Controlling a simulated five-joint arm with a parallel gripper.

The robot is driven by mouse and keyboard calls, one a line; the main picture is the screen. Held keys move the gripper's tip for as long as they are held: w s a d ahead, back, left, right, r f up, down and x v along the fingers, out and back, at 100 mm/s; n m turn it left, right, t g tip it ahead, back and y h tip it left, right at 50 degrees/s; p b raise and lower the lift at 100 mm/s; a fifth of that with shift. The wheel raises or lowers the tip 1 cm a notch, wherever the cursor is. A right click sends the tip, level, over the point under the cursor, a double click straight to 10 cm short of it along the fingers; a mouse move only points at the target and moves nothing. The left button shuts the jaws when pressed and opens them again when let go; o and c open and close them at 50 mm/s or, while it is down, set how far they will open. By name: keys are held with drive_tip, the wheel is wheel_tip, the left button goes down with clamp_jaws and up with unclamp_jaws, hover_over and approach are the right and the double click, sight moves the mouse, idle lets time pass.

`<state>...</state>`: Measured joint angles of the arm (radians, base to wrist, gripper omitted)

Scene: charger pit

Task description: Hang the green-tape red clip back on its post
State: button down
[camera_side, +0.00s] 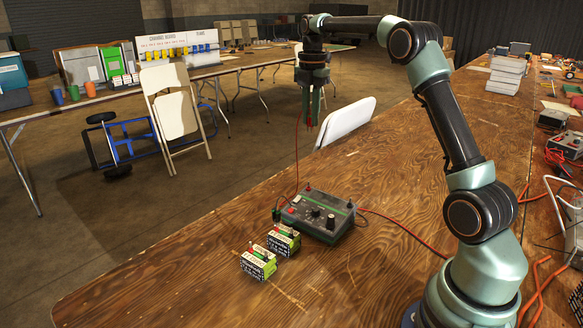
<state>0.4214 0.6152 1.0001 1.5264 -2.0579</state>
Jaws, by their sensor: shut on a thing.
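My gripper (312,108) is high above the wooden table near its far edge, pointing down, shut on a small red clip. The red clip (309,122) shows only as a spot of red at the fingertips; any green tape on it is too small to make out. A thin red lead (297,165) hangs from near the gripper down to a grey-green charger box (318,216). The charger carries knobs, and small dark and red parts stand at its left end. I cannot tell which part is the clip's post.
Two green-and-white battery packs (258,265) with red parts on top sit left of the charger. A red cable (405,228) runs right across the table. A white folded chair back (345,122) rises at the far edge. The table's front left is clear.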

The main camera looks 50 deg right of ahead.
wheel_tip(320, 180, down, 9)
drive_tip(key=shift+f, duration=0.15)
drive_tip(key=shift+f, duration=0.1)
idle(0.5)
drive_tip(key=shift+f, duration=3.35)
drive_tip(key=shift+f, duration=0.25)
drive_tip(key=c, duration=0.7)
unclamp_jaws()
drive_tip(key=shift+c, duration=0.2)
drive_tip(key=shift+o, duration=1)
drive_tip(key=shift+r, duration=0.1)
